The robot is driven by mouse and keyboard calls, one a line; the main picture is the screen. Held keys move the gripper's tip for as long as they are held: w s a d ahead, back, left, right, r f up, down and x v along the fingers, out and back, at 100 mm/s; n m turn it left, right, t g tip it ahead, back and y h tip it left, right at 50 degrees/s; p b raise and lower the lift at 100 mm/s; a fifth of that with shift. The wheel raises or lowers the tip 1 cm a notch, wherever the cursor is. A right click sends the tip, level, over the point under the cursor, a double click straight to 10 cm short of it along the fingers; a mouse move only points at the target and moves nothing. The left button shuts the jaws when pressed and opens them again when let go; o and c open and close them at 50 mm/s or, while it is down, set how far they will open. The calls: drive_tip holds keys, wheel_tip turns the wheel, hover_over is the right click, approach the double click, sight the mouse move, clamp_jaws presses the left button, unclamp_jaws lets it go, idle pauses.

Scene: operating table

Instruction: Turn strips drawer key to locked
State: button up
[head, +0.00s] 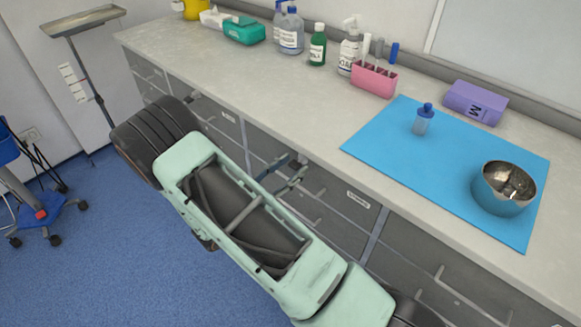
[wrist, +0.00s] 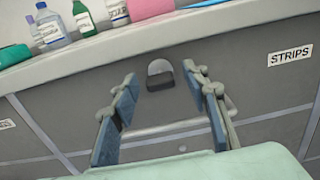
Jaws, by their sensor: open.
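The strips drawer (wrist: 250,90) has a grey front with a white STRIPS label (wrist: 290,55) at the right in the wrist view. To the label's left, a small dark key (wrist: 160,80) sits on a rounded lighter plate on the drawer front. I cannot tell which way it is turned. My gripper (wrist: 170,88) is open, its two blue fingers on either side of the key in this view, with visible gaps. In the head view my gripper (head: 286,172) is in front of the drawer fronts, below the counter edge, and the key cannot be made out.
A pale drawer handle (wrist: 165,130) runs below the key, between the fingers. The counter (head: 290,120) overhangs above, with bottles (head: 290,32), a pink holder (head: 373,80), a blue mat (head: 440,185) and a metal bowl (head: 503,187). The floor at left is mostly free.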

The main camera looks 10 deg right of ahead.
drive_tip(key=shift+c, duration=0.6)
clamp_jaws()
drive_tip(key=shift+n, duration=0.3)
drive_tip(key=n+p, duration=0.1)
drive_tip(key=n, duration=0.3)
drive_tip(key=shift+w+r+p, duration=0.1)
drive_tip(key=shift+p, duration=0.25)
drive_tip(key=n+p, duration=0.1)
drive_tip(key=n, duration=0.4)
drive_tip(key=n+p, duration=0.1)
drive_tip(key=n, duration=0.3)
drive_tip(key=shift+a+p, duration=0.1)
drive_tip(key=shift+p, duration=0.2)
drive_tip(key=shift+f+n+p, duration=0.2)
drive_tip(key=shift+n+p, duration=0.2)
drive_tip(key=shift+n, duration=1.7)
